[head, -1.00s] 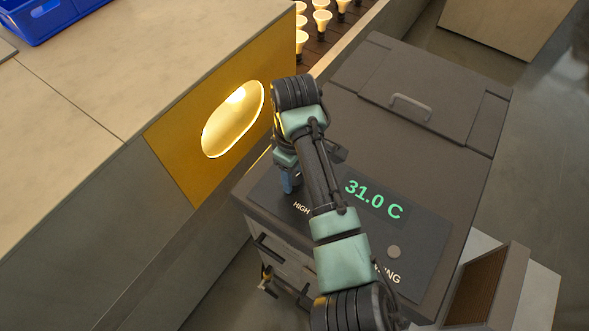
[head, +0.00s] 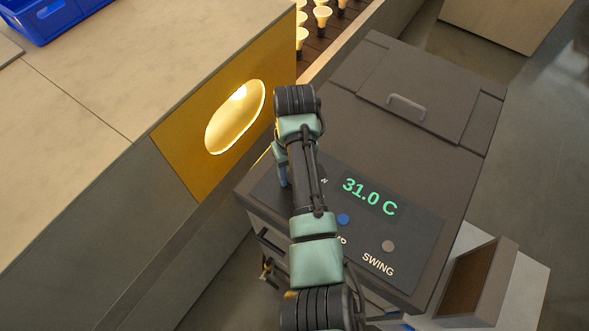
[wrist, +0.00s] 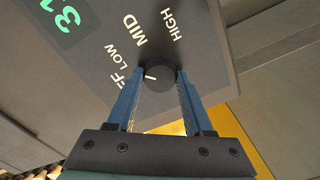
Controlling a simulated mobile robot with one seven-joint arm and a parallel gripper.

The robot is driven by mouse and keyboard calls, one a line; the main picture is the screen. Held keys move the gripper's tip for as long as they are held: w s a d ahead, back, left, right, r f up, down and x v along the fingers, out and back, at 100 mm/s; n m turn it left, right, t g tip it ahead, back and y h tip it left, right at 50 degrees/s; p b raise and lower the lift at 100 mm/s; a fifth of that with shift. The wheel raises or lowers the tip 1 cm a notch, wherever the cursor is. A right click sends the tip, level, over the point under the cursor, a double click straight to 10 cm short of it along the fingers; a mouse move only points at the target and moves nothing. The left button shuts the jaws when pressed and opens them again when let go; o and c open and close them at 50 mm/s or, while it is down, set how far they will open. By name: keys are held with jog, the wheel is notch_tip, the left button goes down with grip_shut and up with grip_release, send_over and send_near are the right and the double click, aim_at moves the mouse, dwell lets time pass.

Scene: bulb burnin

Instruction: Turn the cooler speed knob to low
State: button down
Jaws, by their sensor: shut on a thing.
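The dark round cooler speed knob (wrist: 160,84) shows in the wrist view between the blue fingers of my gripper (wrist: 158,78). The fingers are shut on its sides. A short white mark on the knob points left and slightly up, between the end of the OFF label and the LOW label (wrist: 125,56). MID (wrist: 140,30) and HIGH (wrist: 172,24) lie further around. In the head view, my gripper (head: 283,175) is at the left side of the cooler's panel (head: 415,245), mostly hidden behind my wrist. The knob is hidden there.
The green display (head: 370,198) reads 31.0 C. A blue button (head: 343,219) and a grey SWING button (head: 388,246) are on the panel. The counter with a lit yellow opening (head: 235,120) stands close on the left. Lit bulbs (head: 322,17) stand behind.

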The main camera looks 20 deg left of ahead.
dwell(0.4)
jog(key=shift+c, duration=1.5)
grip_release()
jog(key=shift+r, duration=0.1)
notch_tip(320, 180, up, 8)
jog(key=shift+w+f+b, duration=0.1)
jog(key=shift+b, duration=0.75)
notch_tip(320, 180, up, 5)
jog(key=p, duration=0.4)
